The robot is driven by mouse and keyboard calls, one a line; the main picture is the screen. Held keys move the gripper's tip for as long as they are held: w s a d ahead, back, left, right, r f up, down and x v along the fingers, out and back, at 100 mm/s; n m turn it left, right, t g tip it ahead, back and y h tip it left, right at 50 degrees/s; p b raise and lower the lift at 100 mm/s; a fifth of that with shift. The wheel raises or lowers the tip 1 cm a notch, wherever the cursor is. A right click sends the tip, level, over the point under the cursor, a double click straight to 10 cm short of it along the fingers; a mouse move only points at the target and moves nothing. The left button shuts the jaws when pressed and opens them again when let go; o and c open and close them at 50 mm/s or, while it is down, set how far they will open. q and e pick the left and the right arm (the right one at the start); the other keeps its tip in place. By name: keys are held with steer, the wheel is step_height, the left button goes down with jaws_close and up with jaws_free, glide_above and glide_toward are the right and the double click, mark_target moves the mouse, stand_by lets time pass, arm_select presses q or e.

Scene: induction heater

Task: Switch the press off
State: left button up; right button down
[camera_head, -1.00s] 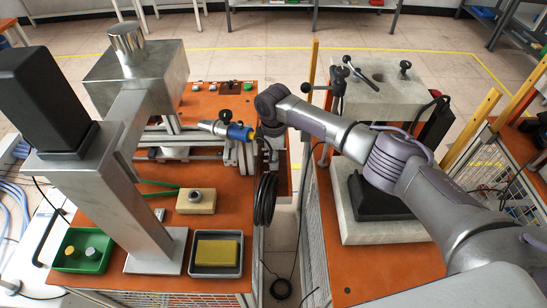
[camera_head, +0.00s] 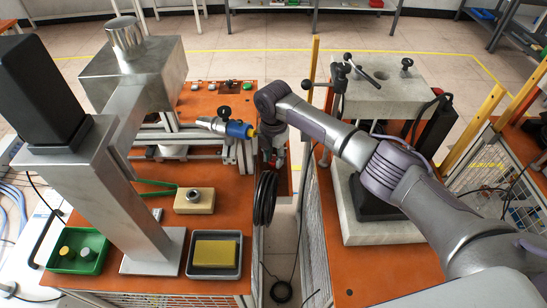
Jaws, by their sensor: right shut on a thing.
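A large grey metal machine with a tilted column, which looks like the press (camera_head: 130,190), stands on the orange table at left. My right arm reaches in from the right. Its wrist points down beside the right edge of that table, by the blue-and-yellow connector. My right gripper (camera_head: 271,157) is small in view, partly hidden under the wrist, and shut on a small red part (camera_head: 278,162) above the coiled black cable. I cannot tell exactly what the red part is. My left gripper is out of view.
A black cable coil (camera_head: 266,198) hangs at the table edge. A grey tray with a yellow block (camera_head: 215,253), a green bin (camera_head: 78,250) and a yellow block with a metal ring (camera_head: 194,200) sit on the table. A stone-topped machine (camera_head: 385,95) stands right. A narrow floor gap separates the tables.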

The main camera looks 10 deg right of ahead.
mark_target(273, 159)
steer(key=n, duration=0.3)
steer(key=shift+n+b, duration=0.3)
steer(key=shift+n, duration=0.1)
steer(key=shift+r+n+b, duration=0.1)
steer(key=shift+n+b, duration=0.2)
steer(key=shift+n, duration=1.5)
steer(key=shift+w, duration=0.1)
steer(key=c, duration=0.8)
jaws_free()
steer(key=shift+r, duration=0.2)
step_height(273, 159, up, 12)
steer(key=shift+f, duration=0.2)
